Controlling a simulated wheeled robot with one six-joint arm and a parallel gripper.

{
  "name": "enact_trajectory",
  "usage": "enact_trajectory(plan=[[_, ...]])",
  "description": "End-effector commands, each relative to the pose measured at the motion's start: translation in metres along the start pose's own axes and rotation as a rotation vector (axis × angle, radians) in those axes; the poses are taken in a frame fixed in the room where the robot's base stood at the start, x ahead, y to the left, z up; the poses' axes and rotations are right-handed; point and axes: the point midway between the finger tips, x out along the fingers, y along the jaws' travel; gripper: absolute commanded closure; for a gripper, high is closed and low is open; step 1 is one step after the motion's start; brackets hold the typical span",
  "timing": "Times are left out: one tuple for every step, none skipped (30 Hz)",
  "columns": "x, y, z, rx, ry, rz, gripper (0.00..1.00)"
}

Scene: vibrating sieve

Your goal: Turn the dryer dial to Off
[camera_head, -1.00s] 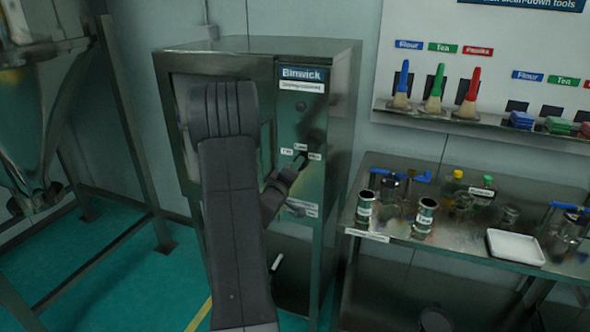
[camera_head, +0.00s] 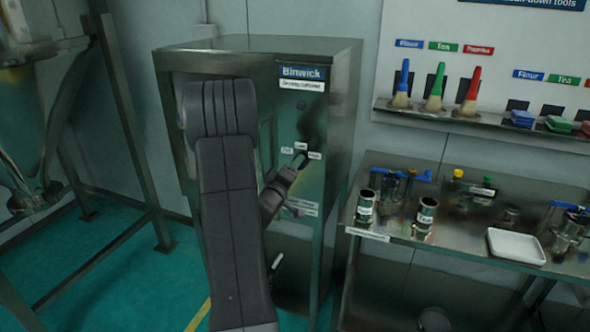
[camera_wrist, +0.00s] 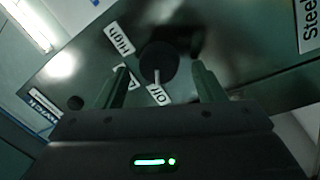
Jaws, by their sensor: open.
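The dryer (camera_head: 345,110) is a dark metal cabinet marked Binwick. Its black round dial (camera_wrist: 158,62) shows in the wrist view, with a High label (camera_wrist: 119,38) at upper left, an Off label (camera_wrist: 158,94) below and a third label at lower left partly behind a finger. A thin pale mark on the dial's lower part lies toward the Off label. My gripper (camera_wrist: 160,68) is open, with one finger either side of the dial; I cannot tell whether they touch it. In the head view my gripper (camera_head: 300,160) is at the dryer's front panel and largely hides the dial.
A steel table (camera_head: 400,230) with tins, bottles and a white tray (camera_head: 515,246) stands to the right. A metal frame (camera_head: 130,130) stands at the left, with open green floor between.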

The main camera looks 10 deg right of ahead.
Motion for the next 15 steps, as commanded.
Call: enact_trajectory(plan=[[-0.008, -0.002, 0.000, 0.001, 0.002, -0.001, 0.37], [-0.014, -0.002, 0.001, 0.000, 0.001, -0.002, 0.37], [-0.022, -0.003, 0.001, 0.000, 0.002, -0.002, 0.37], [-0.029, -0.003, 0.000, 0.000, 0.003, -0.002, 0.37], [-0.036, -0.003, 0.000, 0.001, 0.004, -0.002, 0.37], [-0.046, -0.003, 0.001, 0.000, 0.003, -0.003, 0.37], [-0.053, -0.003, 0.000, 0.001, 0.003, -0.002, 0.37], [-0.060, -0.003, 0.000, 0.000, 0.004, -0.003, 0.37], [-0.070, -0.003, 0.000, 0.000, 0.004, -0.003, 0.37], [-0.076, -0.003, 0.000, 0.000, 0.003, -0.002, 0.37], [-0.083, -0.003, 0.000, 0.000, 0.003, -0.003, 0.37], [-0.091, -0.003, 0.000, 0.000, 0.004, -0.003, 0.37], [-0.096, -0.003, 0.000, 0.000, 0.003, -0.002, 0.37], [-0.102, -0.002, 0.001, 0.000, 0.002, -0.003, 0.37], [-0.107, -0.002, 0.000, 0.000, 0.003, -0.003, 0.37]])
